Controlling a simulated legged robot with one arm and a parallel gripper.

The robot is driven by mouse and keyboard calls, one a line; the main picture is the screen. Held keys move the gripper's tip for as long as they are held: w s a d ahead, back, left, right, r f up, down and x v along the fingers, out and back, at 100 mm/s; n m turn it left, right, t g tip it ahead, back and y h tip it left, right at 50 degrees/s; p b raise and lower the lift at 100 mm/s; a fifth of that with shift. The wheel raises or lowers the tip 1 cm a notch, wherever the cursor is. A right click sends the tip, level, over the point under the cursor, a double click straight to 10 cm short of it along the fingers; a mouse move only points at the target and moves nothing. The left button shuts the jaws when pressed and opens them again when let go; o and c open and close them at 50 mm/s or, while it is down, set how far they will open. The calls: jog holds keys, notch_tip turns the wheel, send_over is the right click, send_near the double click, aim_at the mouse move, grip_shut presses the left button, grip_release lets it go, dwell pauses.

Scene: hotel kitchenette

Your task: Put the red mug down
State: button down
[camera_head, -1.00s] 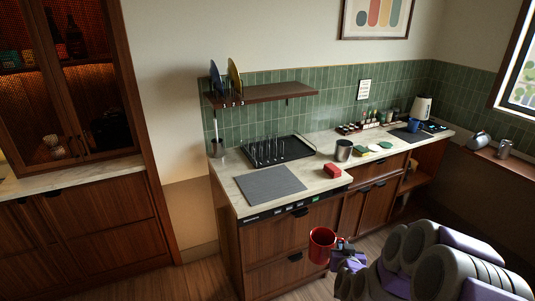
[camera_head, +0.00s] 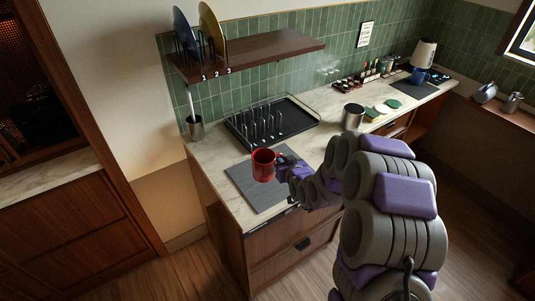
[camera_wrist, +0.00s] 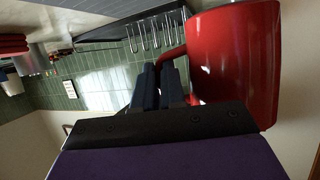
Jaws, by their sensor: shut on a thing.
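The red mug (camera_head: 263,166) is upright in the head view, over the grey mat (camera_head: 244,192) on the counter. Whether its base touches the mat or hangs a little above it, I cannot tell. My gripper (camera_head: 284,164) is to the right of the mug and is shut on its handle. In the wrist view the mug (camera_wrist: 232,62) fills the upper right, and my gripper (camera_wrist: 160,84) has its dark fingers closed at the handle. Part of the mat is hidden behind the mug and my arm.
A black dish rack (camera_head: 270,125) with upright wires stands behind the mat. A shelf (camera_head: 250,53) holding plates hangs above. A utensil cup (camera_head: 195,127) stands at the back left.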

jog(key=shift+n+g+y, duration=0.3)
jog(key=shift+n+y, duration=0.2)
jog(key=shift+n, duration=0.1)
jog(key=a+f, duration=0.1)
jog(key=w+a+f+b, duration=0.1)
jog(key=f, duration=0.1)
jog(key=w+a+f+b, duration=0.1)
jog(key=a+f, duration=0.1)
jog(key=shift+f, duration=0.25)
jog(key=shift+d+f, duration=0.3)
jog(key=shift+f, duration=0.05)
jog(key=shift+d+f, duration=0.2)
jog(key=shift+d, duration=0.2)
jog(key=shift+a+f, duration=0.1)
jog(key=shift+a, duration=0.4)
jog(key=shift+d+f+b, duration=0.15)
jog(key=shift+b, duration=0.15)
jog(key=c, duration=1.3)
grip_release()
jog(key=shift+d, duration=0.2)
jog(key=shift+o, duration=0.8)
jog(key=shift+a, duration=0.1)
jog(key=shift+s, duration=0.1)
